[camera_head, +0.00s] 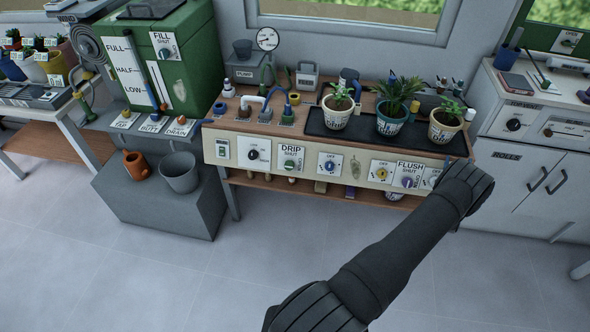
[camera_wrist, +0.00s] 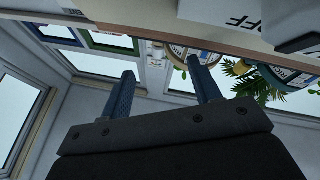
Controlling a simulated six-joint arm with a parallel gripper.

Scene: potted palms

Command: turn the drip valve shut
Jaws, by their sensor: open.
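The drip valve is a small green knob (camera_head: 290,166) on a white plate marked DRIP and SHUT, on the cream front panel of the planting bench. It is too small to tell which way its pointer stands. My arm reaches up to the panel's right end, well right of the drip valve, and hides part of that end. My gripper (camera_wrist: 165,88) shows in the wrist view with its two blue-grey fingers apart and nothing between them. The fingers do not show clearly in the head view. The drip valve is not seen in the wrist view.
Other knobs share the panel: a dark one (camera_head: 254,155) to the left, a blue one (camera_head: 330,167), a yellow one (camera_head: 383,173) and the FLUSH valve (camera_head: 408,181) to the right. Potted palms stand in a black tray (camera_head: 316,122) above. The floor in front is clear.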

